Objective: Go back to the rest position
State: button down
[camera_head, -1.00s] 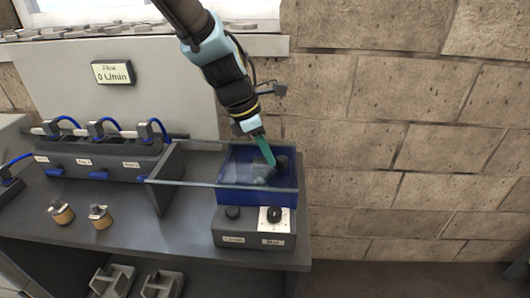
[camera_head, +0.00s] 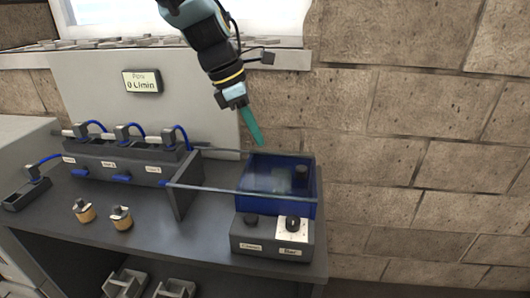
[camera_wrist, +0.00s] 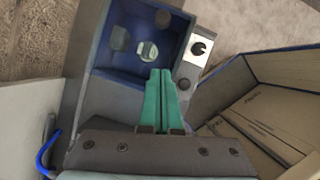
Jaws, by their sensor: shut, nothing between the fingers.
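My gripper (camera_head: 255,140) has long teal fingers and hangs above the back of a blue tank, clear of it. The fingers lie together with nothing between them. In the wrist view my gripper (camera_wrist: 161,75) points toward the open blue tank (camera_wrist: 112,78). The blue tank (camera_head: 305,205) stands at the right end of the dark bench, with a pale object (camera_head: 281,180) and a dark round piece (camera_head: 302,170) inside it. The pale object also shows in the wrist view (camera_wrist: 147,51).
A grey control box (camera_head: 262,236) with knobs sits in front of the tank. A glass panel edge (camera_head: 215,187) runs left from it. Two brass-coloured fittings (camera_head: 84,211) stand on the bench (camera_head: 160,245). A row of blue-hosed units (camera_head: 115,160) and a meter reading 0 L/min (camera_head: 142,81) are at left.

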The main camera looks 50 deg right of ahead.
jog(key=shift+w+a+r, duration=0.1)
jog(key=shift+a+r, duration=0.05)
jog(key=shift+r, duration=0.3)
jog(key=w+a+f+m+t+y, duration=0.1)
jog(key=w+a+f+m+t, duration=0.1)
jog(key=w+a, duration=0.85)
jog(key=w+a+f+m+t, duration=0.1)
jog(key=w+a+f+m, duration=0.15)
jog(key=w+a, duration=0.75)
jog(key=s+a+f+m+y, duration=0.1)
jog(key=s+a+m, duration=0.1)
jog(key=a, duration=1.1)
jog(key=s+a+f+m+t+y, duration=0.1)
jog(key=a+m, duration=0.3)
jog(key=a, duration=0.9)
jog(key=shift+s+f+t, duration=0.3)
jog(key=shift+s+f, duration=0.4)
jog(key=c, duration=1.6)
grip_release()
